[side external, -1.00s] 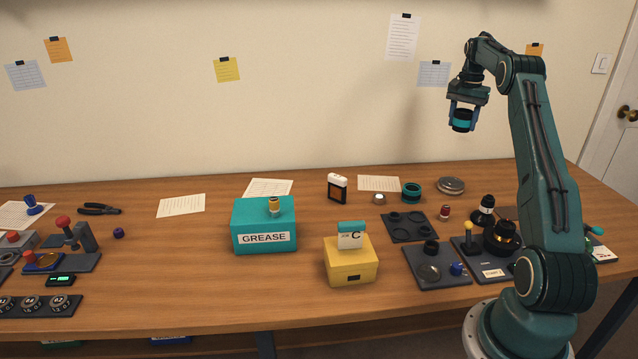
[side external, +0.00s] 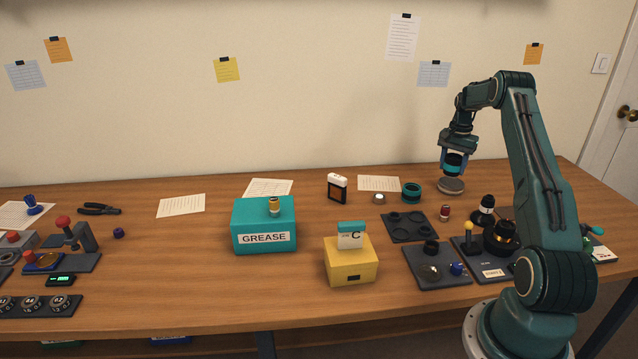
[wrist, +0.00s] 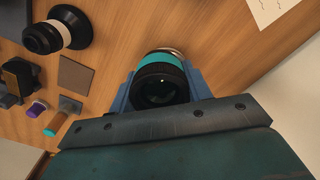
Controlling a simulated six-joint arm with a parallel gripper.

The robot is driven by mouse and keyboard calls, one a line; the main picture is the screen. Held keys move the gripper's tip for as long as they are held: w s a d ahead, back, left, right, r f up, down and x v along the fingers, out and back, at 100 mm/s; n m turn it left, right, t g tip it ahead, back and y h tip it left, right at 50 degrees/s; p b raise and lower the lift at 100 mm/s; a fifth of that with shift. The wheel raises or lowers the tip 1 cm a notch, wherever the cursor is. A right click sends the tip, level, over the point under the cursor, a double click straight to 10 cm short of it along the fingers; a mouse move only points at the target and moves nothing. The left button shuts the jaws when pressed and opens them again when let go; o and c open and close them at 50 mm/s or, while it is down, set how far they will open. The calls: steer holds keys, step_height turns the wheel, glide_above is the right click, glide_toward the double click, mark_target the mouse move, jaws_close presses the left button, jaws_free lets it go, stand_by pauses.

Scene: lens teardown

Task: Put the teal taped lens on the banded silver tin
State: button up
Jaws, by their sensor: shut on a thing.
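The teal taped lens (side external: 453,163) is black with a teal band. My gripper (side external: 453,168) is shut on it and points down. The wrist view shows the lens (wrist: 162,80) between the two blue fingers. The banded silver tin (side external: 451,186) is a low round tin at the back right of the table. In the side view the lens appears just above the tin's far edge; I cannot tell whether they touch. In the wrist view only a thin rim of the tin (wrist: 166,50) shows past the lens, which hides the rest.
Another teal-banded black ring (side external: 411,192) stands left of the tin. Dark trays (side external: 400,233) lie nearer. A paper sheet (side external: 379,183) lies to the left.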

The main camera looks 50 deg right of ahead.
mark_target(454, 156)
steer(key=shift+f, duration=0.35)
steer(key=shift+f, duration=0.1)
steer(key=shift+f, duration=2.05)
steer(key=shift+f, duration=0.1)
steer(key=o, duration=1.1)
steer(key=shift+c, duration=0.2)
step_height(454, 156, up, 12)
steer(key=shift+r, duration=0.1)
